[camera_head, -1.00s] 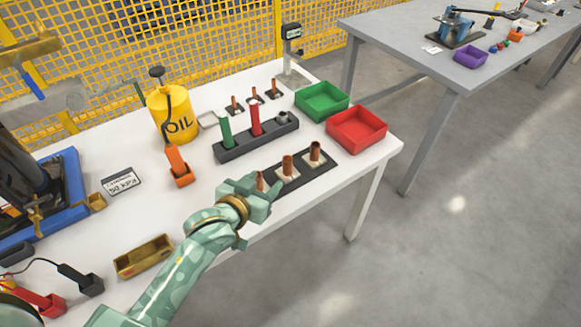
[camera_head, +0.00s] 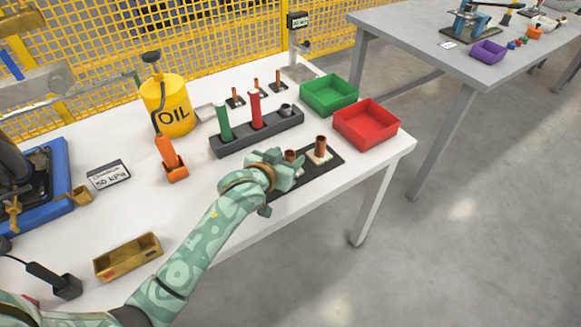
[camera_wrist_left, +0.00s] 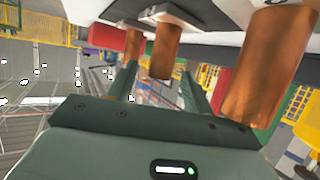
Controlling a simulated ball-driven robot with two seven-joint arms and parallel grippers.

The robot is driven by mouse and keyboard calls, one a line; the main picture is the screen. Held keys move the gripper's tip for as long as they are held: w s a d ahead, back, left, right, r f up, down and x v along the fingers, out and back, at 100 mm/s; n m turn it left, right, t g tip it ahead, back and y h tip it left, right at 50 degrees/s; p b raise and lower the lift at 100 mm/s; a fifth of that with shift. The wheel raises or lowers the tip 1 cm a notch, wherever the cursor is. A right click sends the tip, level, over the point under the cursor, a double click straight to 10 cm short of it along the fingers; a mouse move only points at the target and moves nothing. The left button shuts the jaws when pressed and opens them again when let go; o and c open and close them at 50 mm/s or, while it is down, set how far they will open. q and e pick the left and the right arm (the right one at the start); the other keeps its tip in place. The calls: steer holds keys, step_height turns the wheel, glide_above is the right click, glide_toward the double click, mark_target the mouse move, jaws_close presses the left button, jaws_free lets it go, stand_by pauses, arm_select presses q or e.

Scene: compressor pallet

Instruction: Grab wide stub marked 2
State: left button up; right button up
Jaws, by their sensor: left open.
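Wide copper stubs stand on pale square bases on a black tray (camera_head: 332,157) near the table's front edge. The right stub (camera_head: 320,146) is in full view; the middle stub (camera_head: 291,155) is partly covered by my left gripper (camera_head: 287,172), and the left one is hidden behind it. I cannot read any number marks. In the left wrist view, one copper stub (camera_wrist_left: 165,50) appears between the spread fingers of my left gripper (camera_wrist_left: 160,85), with no visible grip on it. Another stub (camera_wrist_left: 262,75) looms at the right, outside the fingers. My right gripper is not in view.
A dark rack (camera_head: 257,134) holding green and red rods stands behind the tray. Thin copper stubs (camera_head: 257,86) stand farther back. Green (camera_head: 329,93) and red (camera_head: 366,122) bins sit at right. An orange holder (camera_head: 176,172) and oil can (camera_head: 168,105) stand at left.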

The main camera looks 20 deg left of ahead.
arm_select(q)
jaws_close()
